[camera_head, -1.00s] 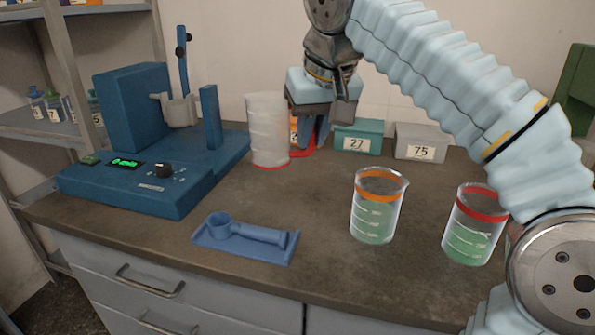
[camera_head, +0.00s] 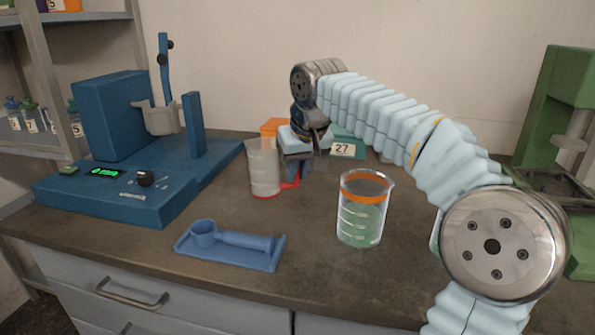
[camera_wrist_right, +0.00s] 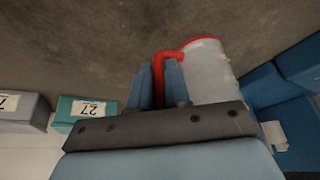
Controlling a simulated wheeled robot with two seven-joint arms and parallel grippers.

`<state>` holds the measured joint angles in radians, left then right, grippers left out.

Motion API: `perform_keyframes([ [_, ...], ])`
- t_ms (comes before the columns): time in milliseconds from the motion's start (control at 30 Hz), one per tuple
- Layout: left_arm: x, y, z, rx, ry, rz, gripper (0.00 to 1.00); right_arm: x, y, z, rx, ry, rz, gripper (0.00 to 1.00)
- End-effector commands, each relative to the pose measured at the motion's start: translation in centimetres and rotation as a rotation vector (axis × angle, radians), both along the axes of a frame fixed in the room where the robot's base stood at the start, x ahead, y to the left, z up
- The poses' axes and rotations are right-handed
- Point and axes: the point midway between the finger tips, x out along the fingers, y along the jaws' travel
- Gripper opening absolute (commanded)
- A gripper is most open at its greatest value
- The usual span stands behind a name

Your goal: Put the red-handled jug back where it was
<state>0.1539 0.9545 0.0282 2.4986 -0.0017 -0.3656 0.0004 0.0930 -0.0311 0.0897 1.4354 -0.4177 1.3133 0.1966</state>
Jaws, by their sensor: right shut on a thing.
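The red-handled jug (camera_head: 263,170) is translucent white with a red base rim. It stands upright, on or just above the counter, right of the blue shaker. Its red handle (camera_wrist_right: 158,80) lies between the fingers of my right gripper (camera_wrist_right: 160,88) in the wrist view. In the head view my right gripper (camera_head: 297,180) comes from the right and is shut on the handle, with the fingers partly hidden. Whether the jug's base touches the counter is hard to tell. My left gripper is not in view.
The blue shaker (camera_head: 110,195) stands left. An orange box (camera_head: 275,127) and a teal box labelled 27 (camera_head: 343,149) are behind. An orange-banded beaker (camera_head: 361,212) holds green material. A blue scoop (camera_head: 232,240) lies in front. Bare counter separates scoop and beaker.

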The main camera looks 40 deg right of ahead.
Motion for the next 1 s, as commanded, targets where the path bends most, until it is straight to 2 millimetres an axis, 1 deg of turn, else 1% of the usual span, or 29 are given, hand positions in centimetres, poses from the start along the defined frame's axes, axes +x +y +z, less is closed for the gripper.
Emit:
perform_keyframes([
  [200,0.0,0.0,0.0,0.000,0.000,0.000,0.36,0.0,0.0,0.1,0.000,-0.002,-0.001,0.00],
  [300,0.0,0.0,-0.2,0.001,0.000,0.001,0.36,0.0,0.0,-0.2,0.000,-0.002,0.000,0.00],
  [333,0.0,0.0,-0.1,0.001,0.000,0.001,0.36,0.0,0.0,-0.1,0.000,-0.001,0.000,0.22],
  [467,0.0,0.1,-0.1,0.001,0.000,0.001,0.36,0.0,0.0,-0.1,0.000,-0.001,0.000,0.42],
  [700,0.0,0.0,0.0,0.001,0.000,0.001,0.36,0.0,0.0,0.0,0.000,-0.001,0.000,0.43],
  [800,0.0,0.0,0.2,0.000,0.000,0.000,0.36,-0.1,0.0,0.6,0.000,-0.002,0.000,0.43],
  [867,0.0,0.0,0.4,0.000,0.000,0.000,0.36,-0.4,0.1,1.4,0.000,-0.003,0.000,0.43],
  [1000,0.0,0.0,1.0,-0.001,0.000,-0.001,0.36,-1.6,0.4,4.2,0.000,-0.005,-0.001,0.43],
])
